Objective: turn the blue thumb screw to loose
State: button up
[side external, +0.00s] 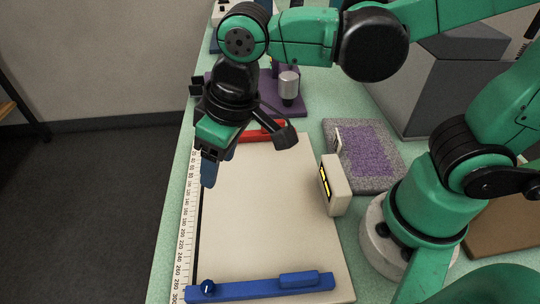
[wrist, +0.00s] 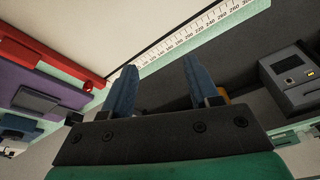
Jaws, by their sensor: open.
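The blue thumb screw (side external: 208,286) is a small dark blue knob with a white mark on top. It sits at the left end of the blue bar (side external: 255,288), which lies across the near end of the cream board (side external: 265,220). My gripper (side external: 207,180) has blue fingers that point down above the board's far left edge, well away from the screw. In the wrist view my gripper (wrist: 160,64) is open, with nothing between the fingers. The thumb screw does not show in the wrist view.
A ruler (side external: 186,225) runs along the board's left edge. A red bar (side external: 265,130) crosses the far end. A cream box with a yellow display (side external: 337,185) stands at the board's right edge, beside a grey tray (side external: 385,182) with purple filling. The board's middle is clear.

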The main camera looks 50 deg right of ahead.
aim_at(207, 286)
jog(key=s+a+f+n+g, duration=0.1)
jog(key=s+a, duration=0.1)
jog(key=a, duration=0.1)
jog(key=s+a+n+h, duration=0.1)
jog(key=s+a, duration=0.1)
jog(key=a, duration=0.1)
jog(key=s+a+f+g, duration=0.1)
jog(key=s+a, duration=0.1)
jog(key=a, duration=0.2)
jog(key=shift+s+f+n+g, duration=0.25)
jog(key=shift+f+n+g, duration=0.05)
jog(key=shift+f+n, duration=0.1)
jog(key=shift+s+a+f+h, duration=0.15)
jog(key=shift+s+a+h, duration=0.05)
jog(key=shift+a+h, duration=0.1)
jog(key=shift+f, duration=2.7)
jog(key=shift+c, duration=0.2)
grip_shut()
